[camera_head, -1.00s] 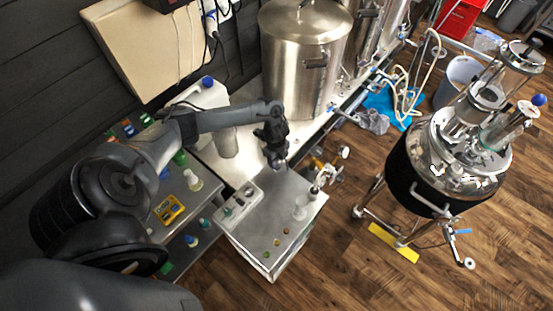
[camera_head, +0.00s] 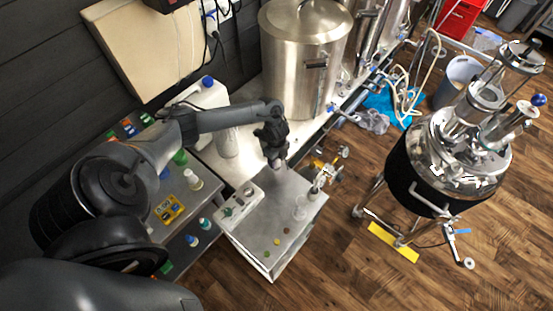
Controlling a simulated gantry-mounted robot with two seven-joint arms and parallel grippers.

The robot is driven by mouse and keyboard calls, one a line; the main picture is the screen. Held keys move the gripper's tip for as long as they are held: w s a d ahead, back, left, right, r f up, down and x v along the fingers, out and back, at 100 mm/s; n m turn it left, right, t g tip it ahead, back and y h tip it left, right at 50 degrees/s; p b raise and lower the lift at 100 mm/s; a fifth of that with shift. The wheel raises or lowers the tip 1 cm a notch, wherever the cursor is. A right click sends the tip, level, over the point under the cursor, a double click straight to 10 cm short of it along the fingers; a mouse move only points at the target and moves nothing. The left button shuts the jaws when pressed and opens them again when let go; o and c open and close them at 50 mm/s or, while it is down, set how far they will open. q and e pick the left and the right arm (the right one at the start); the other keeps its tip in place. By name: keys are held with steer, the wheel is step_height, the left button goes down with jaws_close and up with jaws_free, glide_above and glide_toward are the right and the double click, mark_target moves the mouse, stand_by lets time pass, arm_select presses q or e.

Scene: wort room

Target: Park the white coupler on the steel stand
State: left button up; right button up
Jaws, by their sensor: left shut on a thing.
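My left gripper (camera_head: 275,161) hangs over the back edge of a steel-topped box. It points down and is shut on a small pale piece, which looks like the white coupler (camera_head: 276,164); the fingers and wrist hide most of it. The steel top (camera_head: 268,222) lies just below and in front of the gripper. My right gripper is not in view.
A large lidded steel kettle (camera_head: 303,65) stands behind. Brass fittings (camera_head: 326,170) are at the right edge. The middle of the top is clear.

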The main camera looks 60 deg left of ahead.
arm_select(q)
steer(key=shift+f+b, duration=0.35)
steer(key=shift+f, duration=0.15)
steer(key=o, duration=0.8)
steer(key=shift+r, duration=0.1)
step_height(320, 180, up, 6)
steer(key=p, duration=0.6)
steer(key=shift+r, duration=0.1)
step_height(320, 180, up, 5)
steer(key=p, duration=0.4)
steer(key=shift+p, duration=0.35)
steer(key=shift+f, duration=0.2)
